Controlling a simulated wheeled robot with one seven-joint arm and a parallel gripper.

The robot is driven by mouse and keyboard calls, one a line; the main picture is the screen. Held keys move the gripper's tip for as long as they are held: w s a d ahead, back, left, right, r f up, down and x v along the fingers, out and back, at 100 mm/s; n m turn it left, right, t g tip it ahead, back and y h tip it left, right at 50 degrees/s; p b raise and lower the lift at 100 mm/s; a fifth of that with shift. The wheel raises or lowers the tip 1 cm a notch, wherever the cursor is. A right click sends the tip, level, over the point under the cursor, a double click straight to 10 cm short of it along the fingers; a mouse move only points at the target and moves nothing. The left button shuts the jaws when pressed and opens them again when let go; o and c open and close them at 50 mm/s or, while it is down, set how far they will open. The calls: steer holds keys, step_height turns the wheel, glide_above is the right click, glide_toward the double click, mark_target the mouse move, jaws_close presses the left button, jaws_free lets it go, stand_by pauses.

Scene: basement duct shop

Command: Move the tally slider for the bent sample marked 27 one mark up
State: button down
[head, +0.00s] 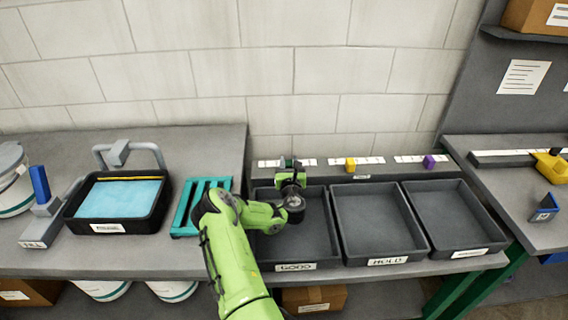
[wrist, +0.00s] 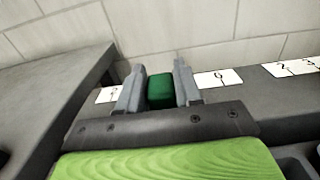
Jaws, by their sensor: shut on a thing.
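My gripper (head: 290,168) is over the rail behind the left tray, marked GOOD (head: 296,267). In the wrist view my gripper (wrist: 158,88) has its two grey fingers on either side of a green slider block (wrist: 160,91), shut on it. The slider is on the rail, between numbered white strips (wrist: 218,78); one mark there looks like 0. A yellow slider (head: 350,164) stands behind the tray marked HOLD, and a purple slider (head: 429,162) behind the right tray. A blue bent piece (head: 545,207) with a small label lies on the right bench; its number is too small to read.
A black tub with blue liquid (head: 118,197) and a teal rack (head: 188,221) stand to the left. A yellow tool (head: 552,166) lies on the right bench. The three trays look empty.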

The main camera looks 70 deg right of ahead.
steer(key=c, duration=0.8)
jaws_free()
steer(key=shift+c, duration=0.2)
steer(key=shift+a, duration=0.1)
steer(key=shift+s+a+b, duration=0.2)
steer(key=shift+a+b, duration=0.05)
steer(key=shift+b, duration=0.1)
steer(key=b+v, duration=1.4)
steer(key=v, duration=0.1)
steer(key=shift+b, duration=0.35)
steer(key=shift+w, duration=0.1)
